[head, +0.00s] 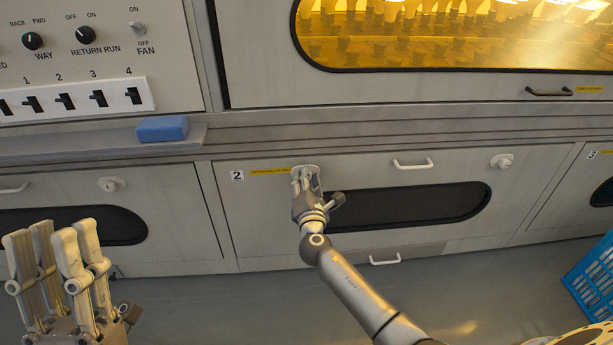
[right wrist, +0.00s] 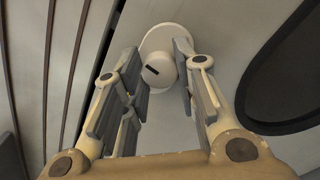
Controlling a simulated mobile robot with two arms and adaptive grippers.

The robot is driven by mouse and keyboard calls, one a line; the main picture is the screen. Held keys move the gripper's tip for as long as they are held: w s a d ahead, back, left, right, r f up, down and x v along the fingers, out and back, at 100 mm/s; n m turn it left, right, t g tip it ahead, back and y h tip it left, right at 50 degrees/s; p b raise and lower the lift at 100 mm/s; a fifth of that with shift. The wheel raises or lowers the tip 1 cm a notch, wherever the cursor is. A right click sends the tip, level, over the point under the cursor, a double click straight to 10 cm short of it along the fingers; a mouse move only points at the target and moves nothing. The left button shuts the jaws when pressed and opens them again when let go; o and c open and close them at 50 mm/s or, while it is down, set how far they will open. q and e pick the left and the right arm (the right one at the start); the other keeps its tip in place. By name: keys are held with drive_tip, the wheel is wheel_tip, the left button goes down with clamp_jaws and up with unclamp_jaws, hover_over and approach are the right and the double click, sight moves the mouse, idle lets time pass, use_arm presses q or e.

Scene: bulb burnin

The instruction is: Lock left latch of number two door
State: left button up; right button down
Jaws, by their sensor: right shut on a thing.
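The number two door (head: 262,205) is a grey panel with a "2" label (head: 238,175) at its upper left. Its left latch is a pale round knob on a round plate (head: 306,168). In the right wrist view the left latch (right wrist: 160,68) shows a short dark slot on its face, slightly tilted. My right gripper (head: 306,178) is shut on this latch, with its fingers on either side, and hides most of it in the head view. The door's right latch (head: 502,160) is free. My left gripper (head: 54,240) is open and empty at the lower left.
A white handle (head: 413,164) sits between the latches, above a dark window (head: 420,205). A blue block (head: 162,128) rests on the ledge. The switch panel (head: 100,50) is above it. A blue crate (head: 592,280) stands at the right.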

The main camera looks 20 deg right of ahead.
use_arm(q)
drive_tip(key=w+f+g+y+p, duration=0.1)
drive_tip(key=w+f+g, duration=0.2)
drive_tip(key=w, duration=0.1)
drive_tip(key=shift+w+d+f+g+y, duration=0.3)
drive_tip(key=shift+w+d+f, duration=0.1)
use_arm(e)
drive_tip(key=shift+n, duration=1.2)
drive_tip(key=c, duration=1.1)
unclamp_jaws()
drive_tip(key=shift+s, duration=0.1)
drive_tip(key=v, duration=1.2)
